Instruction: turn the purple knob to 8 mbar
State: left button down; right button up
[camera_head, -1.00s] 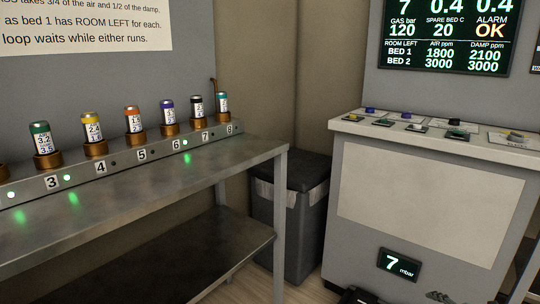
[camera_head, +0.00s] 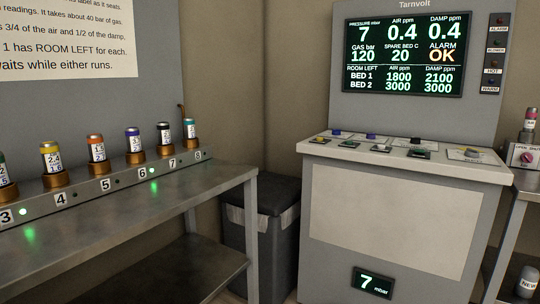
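The grey Tarnvolt console stands at right of centre, with a row of small controls on its sloping top (camera_head: 462,166). Two small blue-purple controls sit near its back left, one at the left (camera_head: 336,132) and one further right (camera_head: 371,136). They are too small to tell which is the purple knob or how it is set. The main screen (camera_head: 403,55) shows pressure 7 mbar and alarm OK. The small front display (camera_head: 373,283) also shows 7 mbar. Neither of my grippers is in view.
A metal bench (camera_head: 150,195) with a numbered row of canisters stands at left. A dark bin (camera_head: 268,228) fills the gap between bench and console.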

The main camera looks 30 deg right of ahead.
aim_at(369, 136)
jog(key=z, duration=1.6)
jog(key=i, duration=0.1)
jog(key=z, duration=0.05)
